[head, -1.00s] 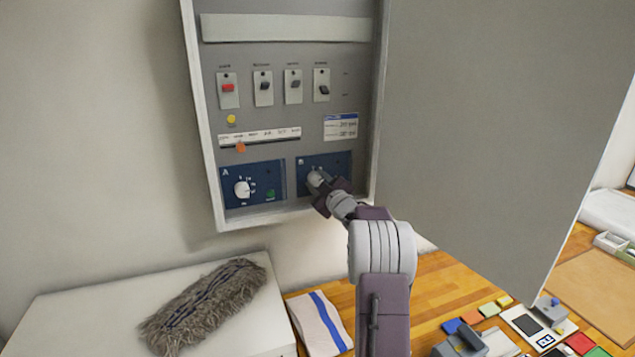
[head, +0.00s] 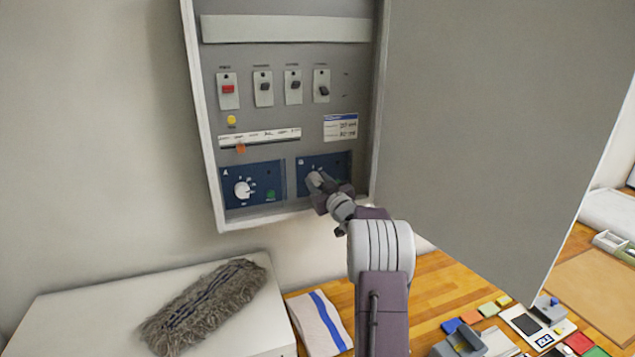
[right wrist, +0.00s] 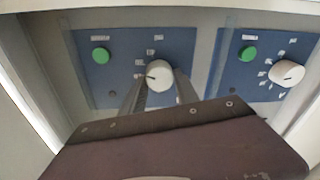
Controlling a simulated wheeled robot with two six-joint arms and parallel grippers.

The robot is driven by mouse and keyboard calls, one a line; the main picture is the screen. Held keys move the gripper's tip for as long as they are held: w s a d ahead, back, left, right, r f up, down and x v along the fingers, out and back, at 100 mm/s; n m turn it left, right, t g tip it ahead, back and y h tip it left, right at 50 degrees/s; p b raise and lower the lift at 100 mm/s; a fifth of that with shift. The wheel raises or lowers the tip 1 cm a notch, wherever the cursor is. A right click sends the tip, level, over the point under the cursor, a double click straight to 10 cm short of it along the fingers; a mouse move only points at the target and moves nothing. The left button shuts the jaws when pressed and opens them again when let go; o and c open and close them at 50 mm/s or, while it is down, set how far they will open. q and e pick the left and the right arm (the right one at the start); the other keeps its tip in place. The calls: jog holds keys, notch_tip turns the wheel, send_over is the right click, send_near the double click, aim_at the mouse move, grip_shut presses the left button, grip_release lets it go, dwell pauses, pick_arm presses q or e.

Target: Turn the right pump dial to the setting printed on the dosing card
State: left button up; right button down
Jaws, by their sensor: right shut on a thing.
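The right pump dial is a white round knob on the blue panel B (head: 340,162) in the open wall cabinet. My right gripper (head: 317,184) is shut on this dial (right wrist: 159,75); in the right wrist view its two fingers sit on either side of the knob. A dark pointer mark shows on the knob's left in that view, but the printed settings are too small to read. The dosing card (head: 340,128), white with a blue header, is above panel B; its text is unreadable here. My left gripper is not in view.
The left pump dial (head: 242,190) is on blue panel A beside a green button (head: 271,195). Several switches (head: 263,87) line the cabinet above. The open cabinet door (head: 480,120) stands close on the right. A grey mop head (head: 203,305) lies on a white surface below.

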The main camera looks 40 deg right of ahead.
aim_at(317, 183)
jog(key=shift+f+m, duration=0.25)
jog(key=shift+m, duration=0.55)
jog(key=shift+f, duration=0.1)
jog(key=c, duration=1.2)
grip_release()
jog(key=shift+o, duration=1.4)
jog(key=shift+d, duration=0.1)
jog(key=b+v, duration=0.3)
jog(key=v, duration=0.2)
jog(key=shift+f+b, duration=0.25)
jog(key=shift+b, duration=0.1)
jog(key=v, duration=0.1)
jog(key=b+v, duration=0.1)
jog(key=v, duration=0.2)
jog(key=shift+r, duration=0.3)
